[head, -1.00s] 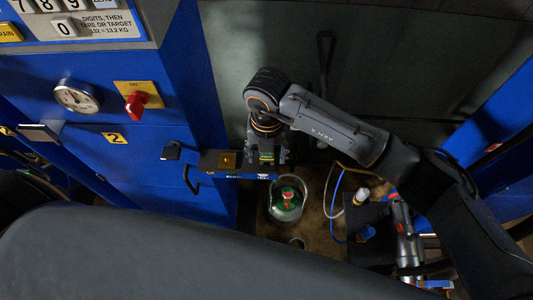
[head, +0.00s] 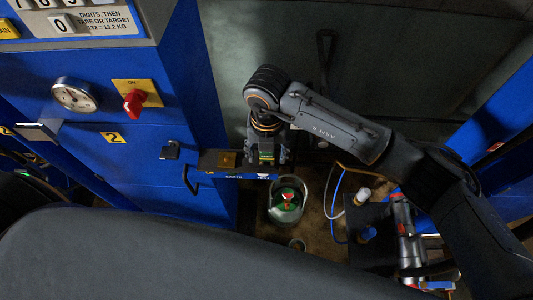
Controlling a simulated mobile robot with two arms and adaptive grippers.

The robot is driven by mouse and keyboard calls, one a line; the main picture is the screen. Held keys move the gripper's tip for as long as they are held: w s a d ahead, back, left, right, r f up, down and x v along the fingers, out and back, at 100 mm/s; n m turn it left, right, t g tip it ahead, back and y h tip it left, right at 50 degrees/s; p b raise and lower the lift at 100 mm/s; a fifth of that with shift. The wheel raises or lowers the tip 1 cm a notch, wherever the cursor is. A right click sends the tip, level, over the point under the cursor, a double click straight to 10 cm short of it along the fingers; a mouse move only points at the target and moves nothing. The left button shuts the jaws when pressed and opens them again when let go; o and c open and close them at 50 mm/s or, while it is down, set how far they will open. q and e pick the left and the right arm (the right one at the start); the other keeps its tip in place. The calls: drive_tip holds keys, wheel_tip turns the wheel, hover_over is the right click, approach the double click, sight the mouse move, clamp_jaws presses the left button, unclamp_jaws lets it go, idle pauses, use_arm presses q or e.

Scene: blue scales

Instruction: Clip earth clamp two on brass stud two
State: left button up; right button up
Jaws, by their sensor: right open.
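A small brass piece (head: 228,159) sits on a dark ledge (head: 208,158) with a blue front edge, on the right side of the blue machine. I cannot tell whether it is brass stud two. My right gripper (head: 267,162) points down over the right end of this ledge, just right of the brass piece. It is open. A small green and yellow patch (head: 266,157) shows at its fingers. I cannot tell whether that is earth clamp two or whether it touches the ledge. My left gripper is not in view.
A bucket (head: 289,198) with a green and red thing in it stands on the floor below the ledge. A blue cable (head: 334,205) and a pale hose lie to its right. The blue machine carries a gauge (head: 74,95), a red knob (head: 134,101) and a black handle (head: 190,179).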

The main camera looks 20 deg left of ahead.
drive_tip(key=shift+c, duration=0.4)
clamp_jaws()
drive_tip(key=shift+r+p, duration=1.4)
drive_tip(key=shift+r, duration=1.65)
